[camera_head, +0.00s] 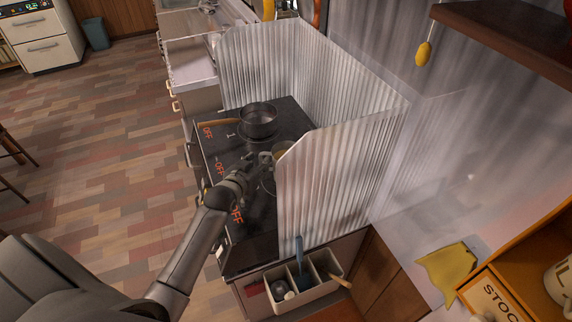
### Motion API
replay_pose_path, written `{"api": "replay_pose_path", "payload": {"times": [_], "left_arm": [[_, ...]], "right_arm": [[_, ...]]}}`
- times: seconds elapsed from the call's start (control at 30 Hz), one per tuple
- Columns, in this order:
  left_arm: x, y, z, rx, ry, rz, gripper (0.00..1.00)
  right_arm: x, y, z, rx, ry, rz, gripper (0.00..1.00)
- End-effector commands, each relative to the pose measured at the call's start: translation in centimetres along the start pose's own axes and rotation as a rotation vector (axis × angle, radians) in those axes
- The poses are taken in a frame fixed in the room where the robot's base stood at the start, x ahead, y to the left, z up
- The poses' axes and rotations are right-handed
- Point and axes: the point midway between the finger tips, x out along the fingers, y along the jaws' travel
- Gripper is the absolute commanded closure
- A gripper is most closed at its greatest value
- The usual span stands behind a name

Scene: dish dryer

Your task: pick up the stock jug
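My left gripper (261,158) is over the dark hob, at the near edge of the corrugated screen. Its fingers are small and dark against the hob, and I cannot tell whether they are open or shut. A round, tan-rimmed vessel (282,149) is right by the fingers, mostly hidden by the screen; I cannot tell whether it is the stock jug or whether they touch. A white sign (500,299) reading STOCK is at the lower right. A cream vessel (560,283) with partly cut-off dark letters stands on the shelf there. My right gripper is out of view.
A dark saucepan (258,121) with a wooden handle sits on the hob (233,152). The corrugated screen (335,180) walls the hob's right and near sides. A divided utensil bin (322,287) stands in front. A yellow cloth (449,270) lies at right.

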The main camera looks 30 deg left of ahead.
Motion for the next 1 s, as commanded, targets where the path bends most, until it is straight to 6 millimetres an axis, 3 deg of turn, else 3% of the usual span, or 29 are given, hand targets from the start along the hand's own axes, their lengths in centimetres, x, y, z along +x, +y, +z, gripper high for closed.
{"api": "replay_pose_path", "payload": {"times": [0.13, 0.4, 0.7, 1.0], "left_arm": [[1.10, 0.01, 0.00, 0.000, 0.000, 0.000, 0.65], [1.29, 0.00, 0.07, 0.001, 0.000, 0.000, 0.65], [1.26, -0.02, 0.07, 0.001, -0.001, 0.000, 1.00], [1.26, -0.02, 0.07, 0.001, -0.001, 0.000, 1.00]], "right_arm": [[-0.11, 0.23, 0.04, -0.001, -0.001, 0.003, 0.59], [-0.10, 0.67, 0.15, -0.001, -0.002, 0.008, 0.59], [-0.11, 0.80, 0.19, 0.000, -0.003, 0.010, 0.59], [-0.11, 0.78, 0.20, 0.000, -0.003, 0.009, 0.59]]}}
